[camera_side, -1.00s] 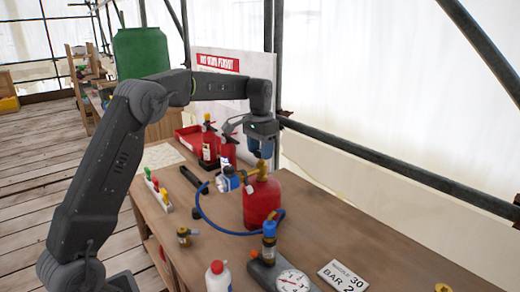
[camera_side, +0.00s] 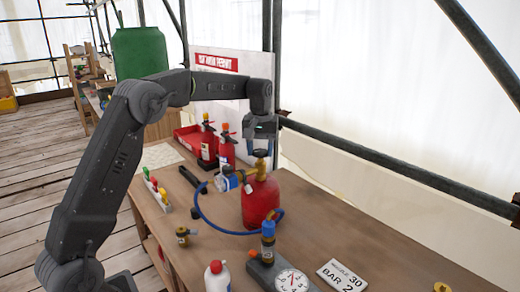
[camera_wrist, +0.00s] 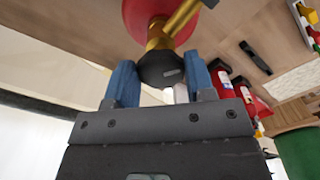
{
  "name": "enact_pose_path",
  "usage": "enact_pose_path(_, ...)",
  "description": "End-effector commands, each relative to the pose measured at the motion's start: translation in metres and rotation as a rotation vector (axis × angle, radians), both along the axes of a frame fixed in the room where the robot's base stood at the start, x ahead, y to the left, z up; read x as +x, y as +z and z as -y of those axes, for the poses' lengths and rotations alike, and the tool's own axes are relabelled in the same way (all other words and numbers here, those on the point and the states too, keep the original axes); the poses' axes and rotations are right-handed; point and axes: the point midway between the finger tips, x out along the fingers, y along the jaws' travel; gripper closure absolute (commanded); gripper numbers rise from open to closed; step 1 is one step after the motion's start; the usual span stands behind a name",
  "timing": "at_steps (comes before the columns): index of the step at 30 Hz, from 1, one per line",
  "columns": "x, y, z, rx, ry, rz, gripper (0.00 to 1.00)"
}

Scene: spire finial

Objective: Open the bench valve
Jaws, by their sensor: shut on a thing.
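The bench valve is a black knob (camera_wrist: 160,70) on a brass fitting (camera_side: 261,169) atop a red gas cylinder (camera_side: 261,204). The cylinder stands upright on the wooden bench. My gripper (camera_side: 260,149) is above the cylinder, pointing down. In the wrist view its two blue fingers (camera_wrist: 157,85) are on either side of the knob, shut on it. In the side view the fingers mostly hide the knob. A blue hose (camera_side: 208,222) loops on the bench from the cylinder's fitting. A white dial gauge (camera_side: 292,281) lies at the front.
A torch with a blue body (camera_side: 268,245) stands near the gauge. A label plate (camera_side: 342,276) is front right. The right bench top is mostly clear.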

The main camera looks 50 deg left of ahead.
Motion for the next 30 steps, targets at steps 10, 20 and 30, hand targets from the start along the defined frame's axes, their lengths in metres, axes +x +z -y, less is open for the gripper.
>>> enact_pose_path(10, 0.0007, 0.0011, -0.0001, 0.002, 0.032, 0.004, 0.74)
enact_pose_path(20, 0.0006, 0.0011, -0.0002, 0.001, 0.030, 0.004, 0.41)
enact_pose_path(30, 0.0003, 0.0003, 0.0000, 0.000, 0.030, 0.001, 0.25)
